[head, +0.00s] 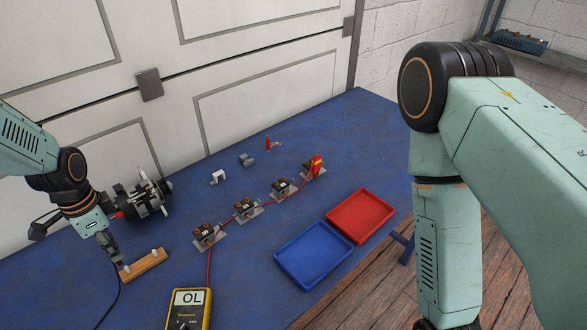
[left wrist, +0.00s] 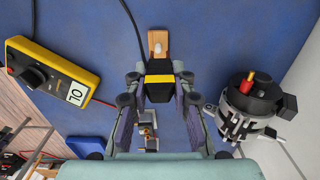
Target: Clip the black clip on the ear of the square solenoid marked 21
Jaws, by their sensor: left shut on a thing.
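My left gripper (head: 118,262) is shut on the black clip (left wrist: 159,68), which shows between the fingers in the left wrist view with a yellow band beside it. A black lead runs to the clip. The gripper is low over the table, at the left end of a small wooden block (head: 147,262). Several square solenoids stand in a slanting row on grey plates: a near one (head: 205,235), two middle ones (head: 244,207) (head: 281,187), and a far one with the red clip (head: 317,165) on it. Their markings are too small to read. My right gripper is out of view.
A yellow multimeter (head: 188,309) reads OL; its red lead runs along the solenoids. An alternator (head: 143,198) stands behind the left gripper. A blue tray (head: 313,285) and a red tray (head: 352,239) lie at right. Small parts (head: 217,177) lie behind the row.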

